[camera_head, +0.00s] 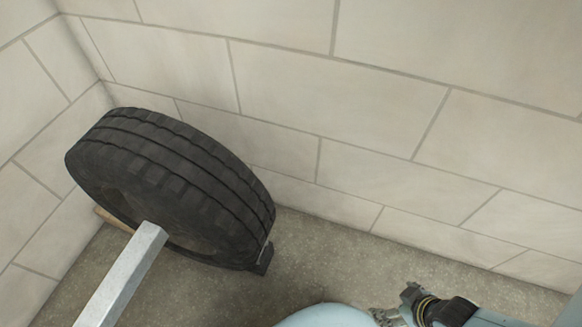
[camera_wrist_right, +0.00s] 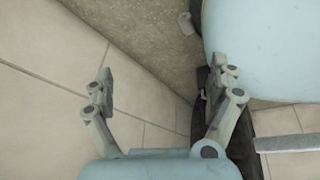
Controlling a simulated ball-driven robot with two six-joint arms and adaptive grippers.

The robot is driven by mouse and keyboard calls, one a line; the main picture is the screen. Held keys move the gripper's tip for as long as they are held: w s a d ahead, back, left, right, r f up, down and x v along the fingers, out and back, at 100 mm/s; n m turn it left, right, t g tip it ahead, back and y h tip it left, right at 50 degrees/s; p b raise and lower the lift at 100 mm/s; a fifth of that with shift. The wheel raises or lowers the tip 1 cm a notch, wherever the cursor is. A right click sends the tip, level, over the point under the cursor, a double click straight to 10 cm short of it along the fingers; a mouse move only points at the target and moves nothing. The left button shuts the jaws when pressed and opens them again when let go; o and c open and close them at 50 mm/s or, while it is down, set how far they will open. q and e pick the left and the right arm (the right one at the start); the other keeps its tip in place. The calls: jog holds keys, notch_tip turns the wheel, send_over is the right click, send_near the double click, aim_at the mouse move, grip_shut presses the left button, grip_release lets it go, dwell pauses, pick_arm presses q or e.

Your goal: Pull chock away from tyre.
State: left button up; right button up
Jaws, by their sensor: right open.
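The tyre (camera_head: 170,175) is a large black wheel standing near the corner of the walls. A small dark chock (camera_head: 264,259) sits on the floor against the tyre's lower right side. My right gripper (camera_head: 397,304) is at the lower right, well apart from the chock. In the right wrist view its two fingers (camera_wrist_right: 165,82) are spread with nothing between them. Part of the dark tyre (camera_wrist_right: 242,150) shows there behind the right finger, which hides some of it. My left gripper is not in view.
A grey metal beam (camera_head: 122,277) runs from the tyre's hub to the bottom edge. A pale wooden piece (camera_head: 112,219) shows left of the tyre. Block walls (camera_head: 330,110) close the left and back. The floor (camera_head: 335,252) between chock and right gripper is clear.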

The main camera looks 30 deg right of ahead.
jog(key=shift+o, duration=0.4)
jog(key=w+a+f+t+b, duration=0.1)
jog(key=w+t+b, duration=0.1)
jog(key=w+b, duration=0.3)
jog(key=shift+w+a+f+t, duration=0.15)
jog(key=shift+w+f+t, duration=0.2)
jog(key=shift+w, duration=0.8)
pick_arm(q)
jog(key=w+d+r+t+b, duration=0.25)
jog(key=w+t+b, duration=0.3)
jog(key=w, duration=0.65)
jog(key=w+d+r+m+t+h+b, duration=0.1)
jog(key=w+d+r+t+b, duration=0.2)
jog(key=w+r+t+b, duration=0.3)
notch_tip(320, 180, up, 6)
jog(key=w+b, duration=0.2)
jog(key=b, duration=0.4)
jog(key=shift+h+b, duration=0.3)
jog(key=shift+b, duration=0.1)
pick_arm(e)
jog(key=w+a+f+n+t+y, duration=0.2)
jog(key=w+a+f+n+y, duration=0.1)
jog(key=w+f, duration=0.4)
jog(key=w+a+f+n+t+y, duration=0.2)
jog(key=w+a+f+y, duration=0.4)
jog(key=w, duration=0.5)
jog(key=shift+a+f+n, duration=0.35)
jog(key=shift+a+n, duration=0.55)
jog(key=shift+a, duration=0.2)
